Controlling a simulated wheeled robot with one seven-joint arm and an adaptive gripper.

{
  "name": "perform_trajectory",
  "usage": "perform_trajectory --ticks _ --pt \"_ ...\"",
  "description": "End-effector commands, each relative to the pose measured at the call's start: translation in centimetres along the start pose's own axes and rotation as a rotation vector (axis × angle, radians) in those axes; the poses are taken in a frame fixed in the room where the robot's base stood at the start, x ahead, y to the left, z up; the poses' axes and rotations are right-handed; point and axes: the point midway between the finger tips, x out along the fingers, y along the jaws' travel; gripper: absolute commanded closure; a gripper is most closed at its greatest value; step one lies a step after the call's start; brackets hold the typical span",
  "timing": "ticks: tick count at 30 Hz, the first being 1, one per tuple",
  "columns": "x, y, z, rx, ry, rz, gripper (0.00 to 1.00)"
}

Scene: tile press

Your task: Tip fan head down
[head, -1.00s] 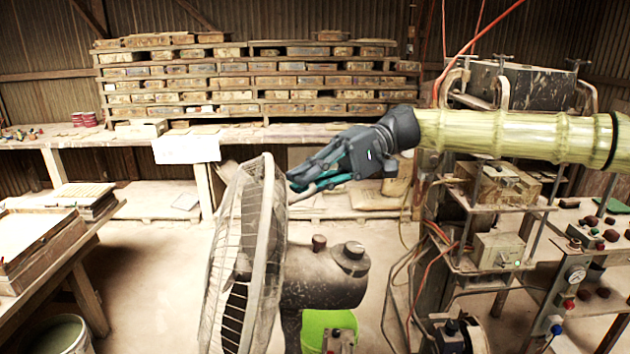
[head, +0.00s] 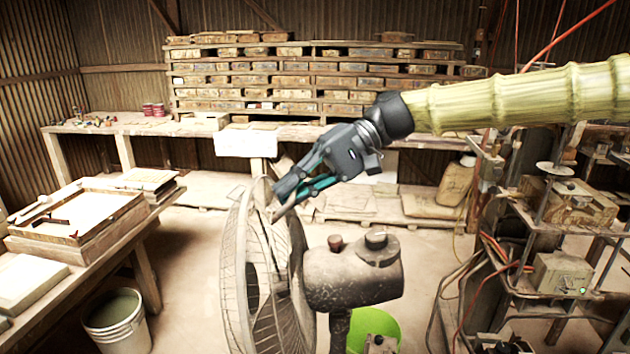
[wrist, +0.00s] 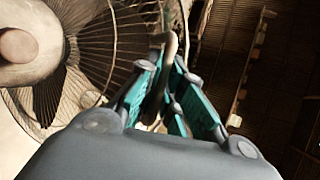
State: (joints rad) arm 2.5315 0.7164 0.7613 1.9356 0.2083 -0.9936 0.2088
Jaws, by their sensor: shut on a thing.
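The fan head is a round wire cage (head: 262,285) with a dark motor housing (head: 352,278) behind it, on a post. In the head view the cage stands near upright, facing left. My gripper (head: 284,205) is at the upper rim of the cage, reaching in from the right, with its fingers shut on the rim. In the wrist view the gripper (wrist: 165,85) has the cage's rim between its teal fingers. The fan cage (wrist: 95,50) and its hub fill the left of that view. The exact finger contact is partly hidden.
A worktable with a framed tray (head: 75,238) stands at the left, with a white bucket (head: 118,318) beside it. A green bucket (head: 372,328) is behind the fan post. The press machine (head: 570,215) stands at the right. Open floor lies behind the fan.

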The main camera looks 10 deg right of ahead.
Motion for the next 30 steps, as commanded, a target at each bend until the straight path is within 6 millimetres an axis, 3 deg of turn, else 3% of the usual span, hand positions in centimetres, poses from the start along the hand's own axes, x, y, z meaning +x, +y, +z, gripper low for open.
perform_trajectory --ticks 12,29,30 --pt "2.8 -0.2 -0.9 0.001 -0.006 -0.003 1.0" --pt "3.0 -0.2 -1.1 0.001 -0.005 -0.004 1.0" --pt "3.0 -0.2 -1.1 0.002 -0.005 -0.004 0.88"
